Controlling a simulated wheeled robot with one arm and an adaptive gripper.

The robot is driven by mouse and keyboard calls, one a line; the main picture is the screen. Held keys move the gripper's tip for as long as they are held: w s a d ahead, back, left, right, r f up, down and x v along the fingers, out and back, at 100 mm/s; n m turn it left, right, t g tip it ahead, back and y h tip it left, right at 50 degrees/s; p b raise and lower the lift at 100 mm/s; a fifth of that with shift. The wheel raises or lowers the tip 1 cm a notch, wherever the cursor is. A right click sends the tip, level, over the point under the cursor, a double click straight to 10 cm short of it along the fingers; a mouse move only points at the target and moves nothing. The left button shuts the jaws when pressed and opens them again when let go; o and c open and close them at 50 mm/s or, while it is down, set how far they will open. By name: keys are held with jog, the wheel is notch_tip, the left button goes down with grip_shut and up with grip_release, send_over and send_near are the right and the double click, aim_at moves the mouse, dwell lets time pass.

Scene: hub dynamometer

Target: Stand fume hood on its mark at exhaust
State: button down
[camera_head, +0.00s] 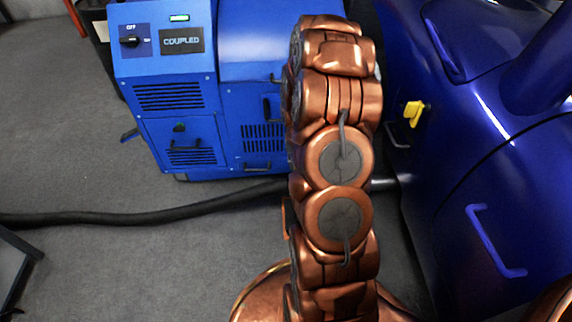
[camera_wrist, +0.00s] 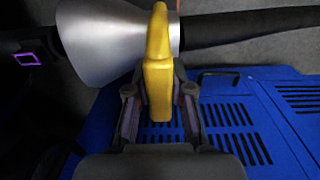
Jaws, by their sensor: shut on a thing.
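The fume hood (camera_wrist: 100,42) is a silver cone in the wrist view, its wide mouth to the left and a black hose on its narrow right end. A yellow handle (camera_wrist: 157,70) stands up from it. My gripper (camera_wrist: 160,98) is shut on this handle, a finger on each side.
A blue cabinet (camera_head: 180,100) with a "COUPLED" display stands at the back. A glossy blue car body (camera_head: 500,180) with a yellow fitting (camera_head: 413,112) fills the right. The black hose (camera_head: 130,217) crosses the floor leftward.

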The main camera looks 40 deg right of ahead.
jog(key=shift+s+d+f, duration=0.2)
jog(key=shift+d+f, duration=0.1)
jog(key=shift+d, duration=0.25)
jog(key=shift+s+d+f, duration=0.2)
jog(key=shift+d+f, duration=0.1)
jog(key=shift+d, duration=0.2)
jog(key=shift+s+d+f+b, duration=0.2)
jog(key=shift+d+f+b, duration=0.2)
jog(key=shift+d, duration=0.1)
jog(key=shift+s+d+f+b, duration=0.15)
jog(key=shift+d+f+b, duration=0.15)
jog(key=shift+d+f, duration=0.15)
jog(key=c, duration=1)
grip_release()
jog(key=shift+c, duration=0.2)
